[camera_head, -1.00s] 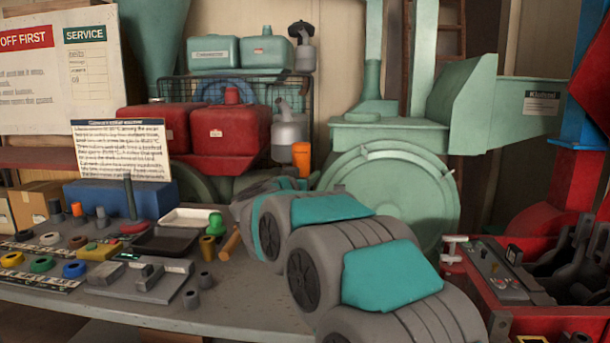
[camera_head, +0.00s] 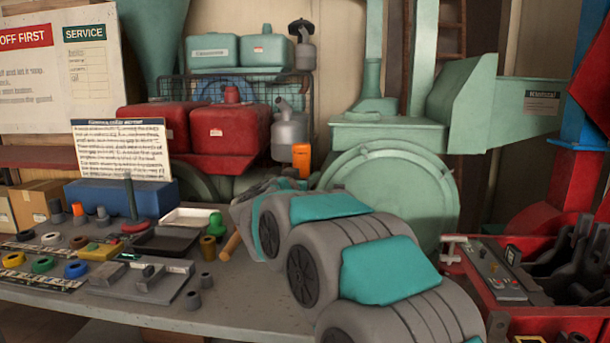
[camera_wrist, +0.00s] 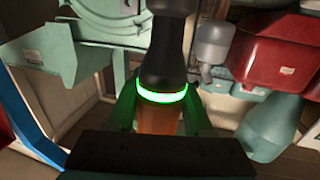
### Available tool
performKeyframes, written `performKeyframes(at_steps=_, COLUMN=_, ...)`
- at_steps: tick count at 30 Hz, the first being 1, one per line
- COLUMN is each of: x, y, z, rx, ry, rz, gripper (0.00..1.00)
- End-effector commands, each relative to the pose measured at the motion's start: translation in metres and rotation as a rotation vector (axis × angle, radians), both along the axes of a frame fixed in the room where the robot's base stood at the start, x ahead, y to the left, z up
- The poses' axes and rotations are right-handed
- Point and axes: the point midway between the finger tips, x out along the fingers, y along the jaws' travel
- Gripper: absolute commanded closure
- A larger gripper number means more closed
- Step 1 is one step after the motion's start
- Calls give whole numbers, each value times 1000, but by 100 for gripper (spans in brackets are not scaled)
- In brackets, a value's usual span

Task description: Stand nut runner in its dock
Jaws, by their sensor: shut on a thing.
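The nut runner (camera_wrist: 165,50) is in the wrist view, with a dark body, a glowing green ring and an orange part. My gripper (camera_wrist: 159,103) is shut on its orange part, one finger at each side. In the head view an orange piece (camera_head: 301,160) shows upright just past the end of my arm, probably part of the nut runner; my arm hides the gripper there. A grey fixture with short uprights (camera_head: 140,286) lies on the bench at left. I cannot tell whether it is the dock.
The grey bench (camera_head: 245,308) holds coloured rings, a black tray (camera_head: 165,240), a white tray (camera_head: 200,217) and a green knob (camera_head: 216,224). A red box of tools (camera_head: 500,275) is at right. Green mill machinery (camera_head: 395,195) stands behind my arm.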

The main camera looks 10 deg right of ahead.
Motion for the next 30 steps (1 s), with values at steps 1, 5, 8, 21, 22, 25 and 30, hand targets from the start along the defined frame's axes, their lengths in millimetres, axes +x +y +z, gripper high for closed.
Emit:
performKeyframes(at_steps=1, x=0, y=0, z=4, rx=-2, ry=-5, rz=0, gripper=100)
performKeyframes(at_steps=5, x=0, y=0, z=3, rx=-2, ry=-5, rz=0, gripper=100)
performKeyframes(at_steps=8, x=0, y=0, z=3, rx=-2, ry=-5, rz=0, gripper=100)
performKeyframes(at_steps=21, x=0, y=0, z=-2, rx=-3, ry=-4, rz=0, gripper=100)
performKeyframes(at_steps=22, x=0, y=0, z=-2, rx=-3, ry=-4, rz=0, gripper=100)
performKeyframes(at_steps=25, x=0, y=0, z=-5, rx=-3, ry=-4, rz=-1, gripper=100)
performKeyframes(at_steps=30, x=0, y=0, z=-8, rx=-2, ry=-5, rz=-1, gripper=100)
